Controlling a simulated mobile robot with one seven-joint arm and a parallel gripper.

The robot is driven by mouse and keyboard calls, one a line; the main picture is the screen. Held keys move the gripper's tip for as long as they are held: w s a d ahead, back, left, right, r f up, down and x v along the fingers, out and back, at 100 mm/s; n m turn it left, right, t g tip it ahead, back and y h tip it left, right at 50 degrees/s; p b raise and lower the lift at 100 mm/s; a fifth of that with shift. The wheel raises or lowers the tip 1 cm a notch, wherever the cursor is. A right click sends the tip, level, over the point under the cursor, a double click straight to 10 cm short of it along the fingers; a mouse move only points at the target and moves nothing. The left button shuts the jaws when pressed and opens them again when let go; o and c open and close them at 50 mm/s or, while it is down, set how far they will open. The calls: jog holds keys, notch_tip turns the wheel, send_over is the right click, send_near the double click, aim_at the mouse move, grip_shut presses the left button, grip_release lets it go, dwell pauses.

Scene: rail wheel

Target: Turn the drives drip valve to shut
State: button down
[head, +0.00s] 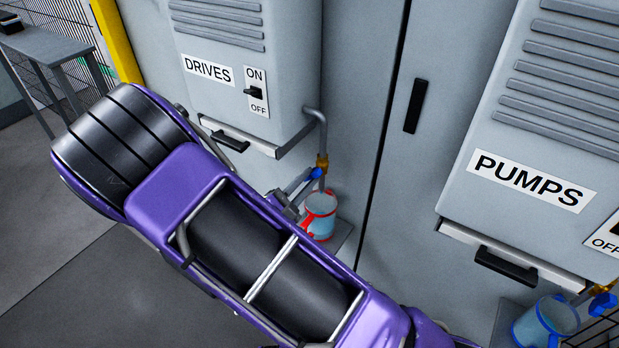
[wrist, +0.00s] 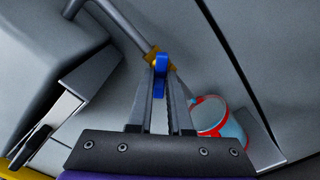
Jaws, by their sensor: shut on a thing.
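The drives drip valve has a brass body (head: 321,161) on the grey pipe below the DRIVES cabinet (head: 235,130). Its blue handle (head: 316,173) also shows in the wrist view (wrist: 160,66). My gripper (head: 306,180) is at the valve, shut on the blue handle; the wrist view shows the handle between my two fingertips (wrist: 161,80). A blue cup with a red rim (head: 320,220) stands below the valve on a small grey shelf. My arm hides part of the gripper in the head view. The handle's exact angle to the pipe is hard to tell.
The DRIVES cabinet has an ON/OFF switch (head: 255,92) and a lower black handle (head: 230,141). The PUMPS cabinet (head: 480,130) stands at right, with another blue cup (head: 545,322) and blue-handled valve (head: 603,303) below. A yellow post (head: 117,40) is at upper left.

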jog(key=shift+f+m+b, duration=0.15)
jog(key=shift+m+b, duration=1.55)
jog(key=shift+b, duration=0.05)
jog(key=shift+m, duration=0.6)
jog(key=m, duration=0.3)
jog(key=shift+m, duration=0.4)
jog(key=c, duration=1.3)
grip_release()
jog(key=o, duration=0.6)
jog(key=shift+v, duration=3.55)
